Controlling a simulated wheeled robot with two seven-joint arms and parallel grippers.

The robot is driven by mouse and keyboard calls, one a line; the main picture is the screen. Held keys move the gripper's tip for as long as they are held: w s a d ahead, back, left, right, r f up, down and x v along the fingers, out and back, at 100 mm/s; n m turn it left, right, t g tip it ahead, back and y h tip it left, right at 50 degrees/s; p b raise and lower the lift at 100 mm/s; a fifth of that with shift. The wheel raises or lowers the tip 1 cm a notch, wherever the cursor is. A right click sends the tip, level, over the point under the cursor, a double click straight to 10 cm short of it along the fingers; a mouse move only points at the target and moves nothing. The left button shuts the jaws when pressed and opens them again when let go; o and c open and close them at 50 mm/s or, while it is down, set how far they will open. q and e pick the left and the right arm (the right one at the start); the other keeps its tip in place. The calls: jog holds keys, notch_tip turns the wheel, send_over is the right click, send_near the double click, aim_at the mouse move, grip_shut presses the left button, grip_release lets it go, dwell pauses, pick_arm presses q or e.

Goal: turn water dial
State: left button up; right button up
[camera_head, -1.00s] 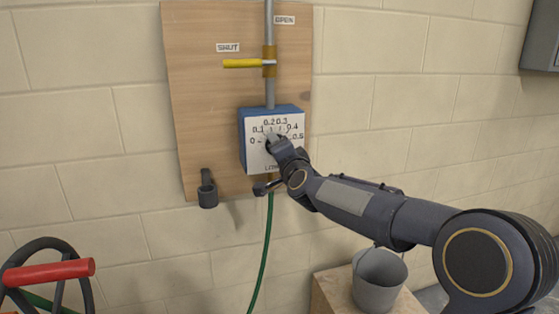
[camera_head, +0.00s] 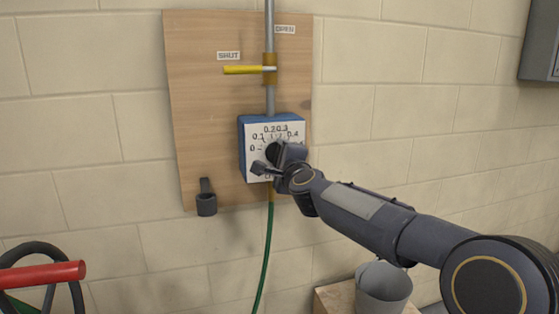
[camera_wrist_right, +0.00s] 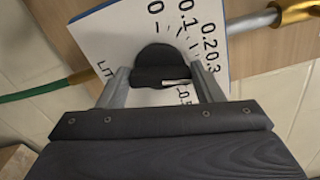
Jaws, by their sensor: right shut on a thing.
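The water dial box (camera_head: 243,150) is blue with a white face, fixed to a wooden board. The face carries numbers from 0 up to about 0.5 around a dark round knob (camera_wrist_right: 160,58). My right gripper (camera_head: 274,158) is at the box's face. In the right wrist view, the gripper's two fingers (camera_wrist_right: 164,88) stand on either side of the knob and are shut on it. In the head view the gripper hides part of the dial's lower face. My left gripper is not in view.
A yellow valve lever (camera_head: 243,70) points left at the SHUT label above the box. A green hose (camera_head: 266,255) hangs below the box. A dark holder (camera_head: 206,200) is on the board's lower left. A grey bucket (camera_head: 382,287) stands at lower right, and a red-handled reel (camera_head: 42,275) at lower left.

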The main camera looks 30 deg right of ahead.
dwell(0.5)
jog(key=o, duration=1)
jog(key=shift+s, duration=0.1)
jog(key=v, duration=0.7)
jog(key=shift+s, duration=0.3)
